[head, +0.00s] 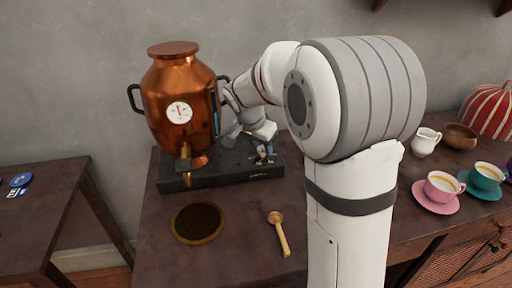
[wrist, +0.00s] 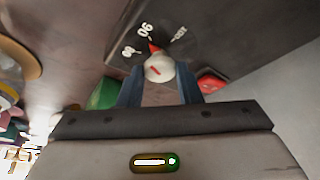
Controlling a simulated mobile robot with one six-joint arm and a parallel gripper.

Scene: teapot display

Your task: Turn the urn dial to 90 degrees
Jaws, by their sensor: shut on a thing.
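The copper urn (head: 165,80) stands on a black base (head: 215,175) on the table. In the wrist view the urn dial (wrist: 160,67) is a pale knob with a red mark, on the dark base face (wrist: 210,25). White numbers and a red pointer lie beside it; one number looks like 90, seen turned over. My gripper (wrist: 160,80) has its two blue fingers on either side of the dial, shut on it. In the head view my gripper (head: 262,154) is at the right part of the base, and the dial is hidden there.
A green piece (wrist: 104,92) and a red piece (wrist: 210,82) flank the dial. A round dark dish (head: 198,223) and a golden scoop (head: 279,233) lie in front of the base. Cups (head: 441,188) and a white jug (head: 425,142) stand at the right.

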